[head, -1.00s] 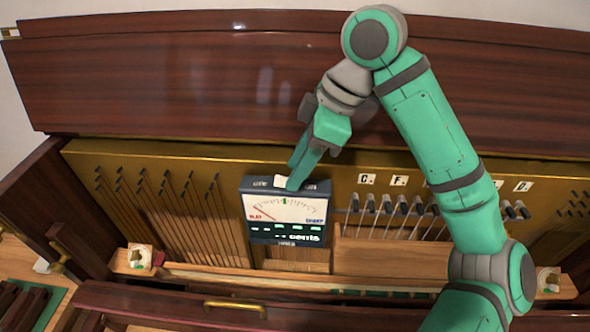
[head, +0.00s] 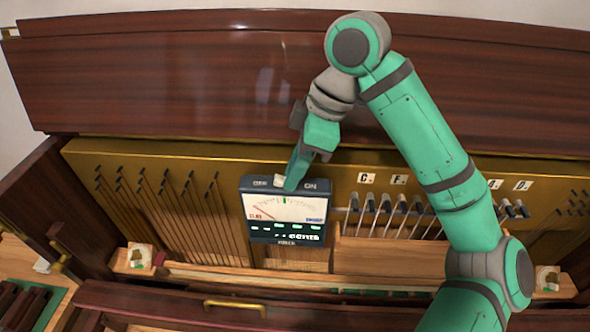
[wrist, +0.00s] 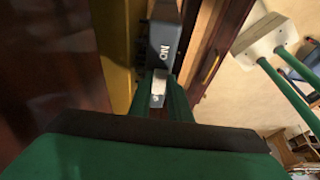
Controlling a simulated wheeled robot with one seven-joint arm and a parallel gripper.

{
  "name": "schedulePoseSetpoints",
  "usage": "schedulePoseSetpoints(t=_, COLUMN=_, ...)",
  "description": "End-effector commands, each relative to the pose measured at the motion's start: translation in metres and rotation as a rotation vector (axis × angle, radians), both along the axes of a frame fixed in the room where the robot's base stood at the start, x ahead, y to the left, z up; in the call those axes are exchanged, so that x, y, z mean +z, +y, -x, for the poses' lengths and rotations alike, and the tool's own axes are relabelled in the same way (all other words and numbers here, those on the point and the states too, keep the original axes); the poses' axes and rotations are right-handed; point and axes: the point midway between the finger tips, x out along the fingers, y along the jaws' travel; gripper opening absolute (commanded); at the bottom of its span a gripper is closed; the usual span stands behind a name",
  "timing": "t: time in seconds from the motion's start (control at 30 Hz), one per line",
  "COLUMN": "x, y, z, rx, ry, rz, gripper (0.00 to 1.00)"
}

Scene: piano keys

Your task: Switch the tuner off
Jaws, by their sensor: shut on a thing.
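The tuner (head: 284,238) is a dark box with a white needle dial and a lit display, upright against the gold plate. Its top edge bears a label at the left, too small to read surely, and "ON" at the right. A white slider switch (head: 279,180) sits between them, nearer the left label. My gripper (head: 291,184) reaches down from above, its green fingers shut on the switch. In the wrist view the white switch (wrist: 158,87) shows between the fingers, with the "ON" lettering beyond; the fingers hide part of the tuner top.
The tuner stands inside an open wooden piano case (head: 160,65). Thin rods (head: 165,200) stand to its left and several hammer-like pieces (head: 400,210) to its right. A wooden rail with a brass handle (head: 235,306) runs along the front.

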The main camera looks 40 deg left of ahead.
Motion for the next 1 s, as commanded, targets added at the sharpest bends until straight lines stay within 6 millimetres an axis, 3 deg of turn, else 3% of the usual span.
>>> schedulePoseSetpoints(t=0.5, x=0.0038, y=0.0102, z=0.0075, rx=0.007, ry=-0.141, rz=0.230, gripper=0.00)
schedulePoseSetpoints(t=0.97, x=0.0033, y=0.0112, z=0.0083, rx=0.006, ry=-0.159, rz=0.262, gripper=0.00)
schedulePoseSetpoints(t=1.0, x=0.0033, y=0.0112, z=0.0083, rx=0.006, ry=-0.159, rz=0.262, gripper=0.20)
